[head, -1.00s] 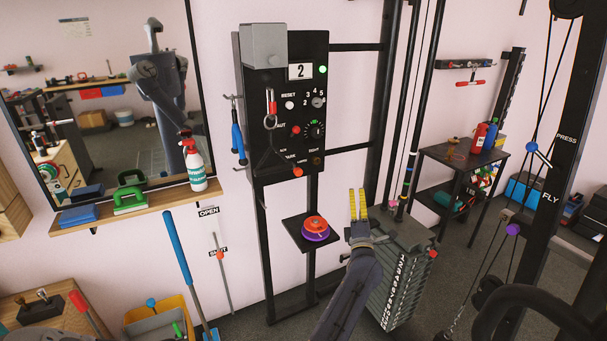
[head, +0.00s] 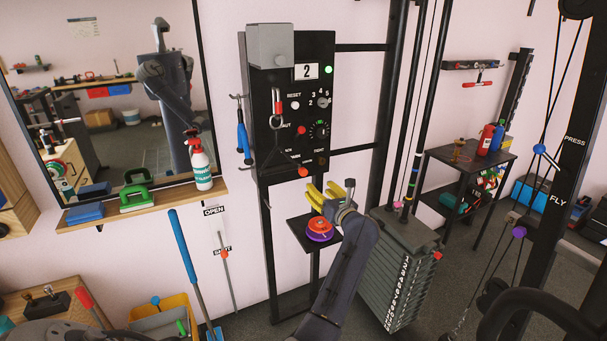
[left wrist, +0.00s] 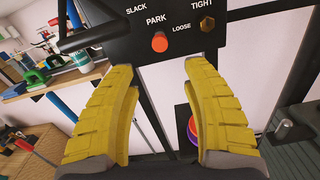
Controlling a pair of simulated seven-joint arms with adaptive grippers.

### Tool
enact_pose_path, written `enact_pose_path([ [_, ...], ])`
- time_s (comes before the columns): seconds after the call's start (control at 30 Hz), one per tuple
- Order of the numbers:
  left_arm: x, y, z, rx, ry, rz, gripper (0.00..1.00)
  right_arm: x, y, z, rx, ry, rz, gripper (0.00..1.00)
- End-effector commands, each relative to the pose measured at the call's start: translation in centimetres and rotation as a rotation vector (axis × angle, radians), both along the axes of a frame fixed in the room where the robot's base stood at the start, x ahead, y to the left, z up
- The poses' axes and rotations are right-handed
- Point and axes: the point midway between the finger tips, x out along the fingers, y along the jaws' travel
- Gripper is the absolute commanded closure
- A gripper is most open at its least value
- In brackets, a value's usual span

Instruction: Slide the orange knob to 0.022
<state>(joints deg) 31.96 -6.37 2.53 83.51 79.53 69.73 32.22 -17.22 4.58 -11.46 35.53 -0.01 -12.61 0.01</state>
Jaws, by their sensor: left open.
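An orange knob (head: 303,171) sits low on the front of the black control panel (head: 321,110). In the left wrist view the orange knob (left wrist: 159,42) is below the word PARK, with SLACK to its left and LOOSE to its right. My left gripper (head: 328,187) is open and empty, with yellow fingers pointing toward the panel. In the head view it is just below and right of the knob; in the wrist view the knob appears between and beyond the fingertips (left wrist: 160,68), apart from them. My right gripper is not in view.
A small shelf with an orange and purple stack (head: 320,231) is below the fingers. The weight stack (head: 395,275) stands to the right. Another orange piece (head: 223,254) is on a wall rod by OPEN. A red-handled hook (head: 277,103) hangs on the panel.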

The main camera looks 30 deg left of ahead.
Motion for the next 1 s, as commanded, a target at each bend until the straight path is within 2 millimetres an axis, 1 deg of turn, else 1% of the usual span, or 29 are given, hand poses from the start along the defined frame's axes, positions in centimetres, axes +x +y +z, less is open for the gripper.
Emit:
enact_pose_path([
  [0.03, 0.5, 1.0, 0.1, 0.001, 0.001, 0.002, 0.51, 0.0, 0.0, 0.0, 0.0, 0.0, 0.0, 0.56],
  [0.2, 2.2, 3.6, 0.1, 0.002, 0.001, 0.002, 0.51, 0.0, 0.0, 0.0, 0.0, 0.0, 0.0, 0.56],
  [0.4, 4.1, 6.6, 0.1, 0.003, 0.002, 0.002, 0.51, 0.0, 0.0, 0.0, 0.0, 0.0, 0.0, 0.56],
  [0.53, 5.1, 8.2, 0.1, 0.003, 0.002, 0.001, 0.51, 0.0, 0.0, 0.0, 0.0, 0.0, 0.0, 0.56],
  [0.73, 6.2, 9.9, 0.1, 0.003, 0.002, 0.001, 0.51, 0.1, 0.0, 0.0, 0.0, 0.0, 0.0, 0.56],
  [1.0, 6.8, 10.8, 0.0, 0.001, 0.002, 0.0, 0.51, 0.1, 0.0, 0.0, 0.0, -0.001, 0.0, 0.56],
])
